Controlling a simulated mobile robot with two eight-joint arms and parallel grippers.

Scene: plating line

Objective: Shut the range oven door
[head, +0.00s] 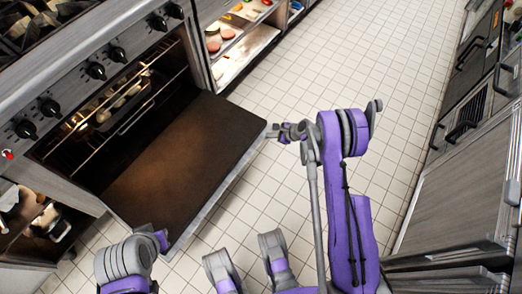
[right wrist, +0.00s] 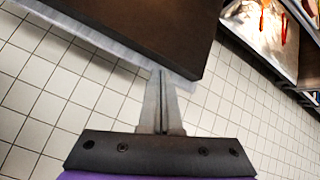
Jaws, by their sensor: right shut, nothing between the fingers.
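The range oven door (head: 185,160) is swung down open, its dark inner face up, in front of the lit oven cavity (head: 115,105). The door also fills the top of the right wrist view (right wrist: 140,30). My right gripper (head: 275,132) is at the door's outer edge near its far right corner, shut with nothing between its fingers. In the right wrist view its fingertips (right wrist: 160,75) reach the door's edge; I cannot tell whether they touch. My left arm shows at the lower left beside the door's near corner, but its fingers are not clear.
The range (head: 85,65) has black knobs above the oven, and a tray sits on the rack inside. Open shelves with food (head: 240,40) stand beyond it. Steel cabinets (head: 465,150) line the right side. The tiled floor between is clear.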

